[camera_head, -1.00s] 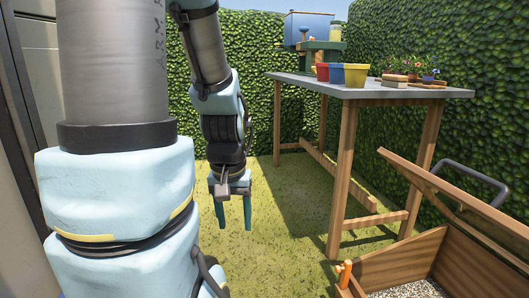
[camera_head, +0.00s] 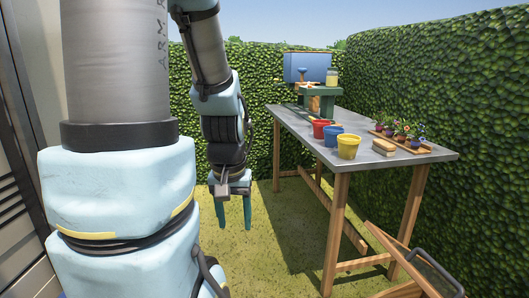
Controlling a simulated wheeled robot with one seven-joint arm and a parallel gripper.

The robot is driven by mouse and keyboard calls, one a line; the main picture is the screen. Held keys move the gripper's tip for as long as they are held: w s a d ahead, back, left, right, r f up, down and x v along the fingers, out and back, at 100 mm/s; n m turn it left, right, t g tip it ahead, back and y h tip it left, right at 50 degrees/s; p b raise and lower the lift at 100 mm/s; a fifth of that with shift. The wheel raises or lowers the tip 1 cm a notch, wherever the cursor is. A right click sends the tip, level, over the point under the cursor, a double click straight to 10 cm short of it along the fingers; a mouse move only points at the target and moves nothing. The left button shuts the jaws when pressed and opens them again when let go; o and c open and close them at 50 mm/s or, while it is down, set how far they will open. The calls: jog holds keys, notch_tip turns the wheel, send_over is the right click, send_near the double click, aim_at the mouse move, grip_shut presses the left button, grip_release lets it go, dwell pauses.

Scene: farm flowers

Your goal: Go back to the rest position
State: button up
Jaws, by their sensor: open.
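My gripper (camera_head: 232,212) hangs pointing down over the grass, left of the table. Its two green fingers are apart with nothing between them. My arm is folded, with the forearm hanging from the top of the view. No object touches the gripper.
A grey-topped table (camera_head: 285,117) stands at the right. It bears red (camera_head: 321,128), blue (camera_head: 334,136) and yellow (camera_head: 348,147) pots, a flower tray (camera_head: 420,150) and a green stand (camera_head: 320,93). A wooden cart (camera_head: 399,258) is at lower right. Hedges (camera_head: 430,75) enclose the grass.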

notch_tip(320, 180, up, 11)
jog(key=p, duration=0.8)
jog(key=shift+p, duration=0.4)
